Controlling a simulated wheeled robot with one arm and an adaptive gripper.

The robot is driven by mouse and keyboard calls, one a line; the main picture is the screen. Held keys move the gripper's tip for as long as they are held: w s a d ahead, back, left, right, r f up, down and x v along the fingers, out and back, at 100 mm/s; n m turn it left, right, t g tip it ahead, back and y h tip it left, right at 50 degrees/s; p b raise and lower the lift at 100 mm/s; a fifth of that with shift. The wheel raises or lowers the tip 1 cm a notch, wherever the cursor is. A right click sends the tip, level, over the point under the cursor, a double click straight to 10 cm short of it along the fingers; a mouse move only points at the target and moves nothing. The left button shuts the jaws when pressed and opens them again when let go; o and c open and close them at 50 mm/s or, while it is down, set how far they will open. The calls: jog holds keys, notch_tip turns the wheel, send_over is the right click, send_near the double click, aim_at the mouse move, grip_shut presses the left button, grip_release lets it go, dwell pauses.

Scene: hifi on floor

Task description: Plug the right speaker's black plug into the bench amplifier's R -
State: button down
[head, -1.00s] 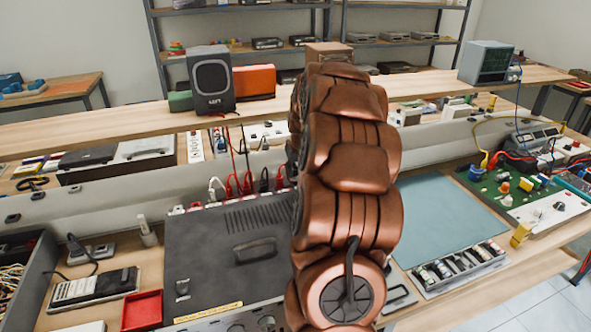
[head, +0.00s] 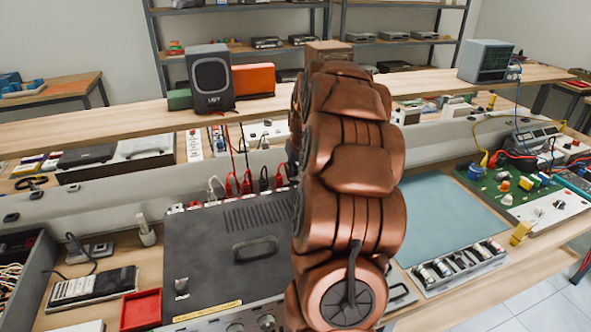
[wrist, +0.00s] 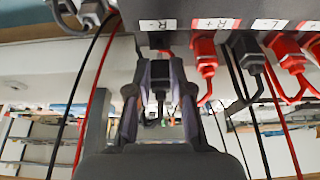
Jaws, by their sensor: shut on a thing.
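The bench amplifier (head: 205,262) is the dark grey box left of my arm in the head view. Its rear panel (wrist: 135,12) runs along the top of the wrist view, with upside-down labels. My gripper (wrist: 159,92) is shut on a black plug (wrist: 159,75), which points up at the panel under the R - label (wrist: 158,24). In the head view my arm hides the gripper and held plug.
A black plug (wrist: 246,55) and another red plug (wrist: 290,55) sit at the L terminals, close right of my gripper. Cables hang around it. The left speaker (head: 210,78) stands on the shelf board. A blue-grey mat (head: 445,210) lies clear right of my arm.

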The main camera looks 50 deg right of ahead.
jog(key=shift+s+a, duration=0.2)
jog(key=shift+s, duration=0.15)
dwell(0.7)
jog(key=shift+f+b, duration=0.8)
dwell(1.3)
jog(key=shift+f+b, duration=0.25)
jog(key=shift+b, duration=0.7)
dwell(3.8)
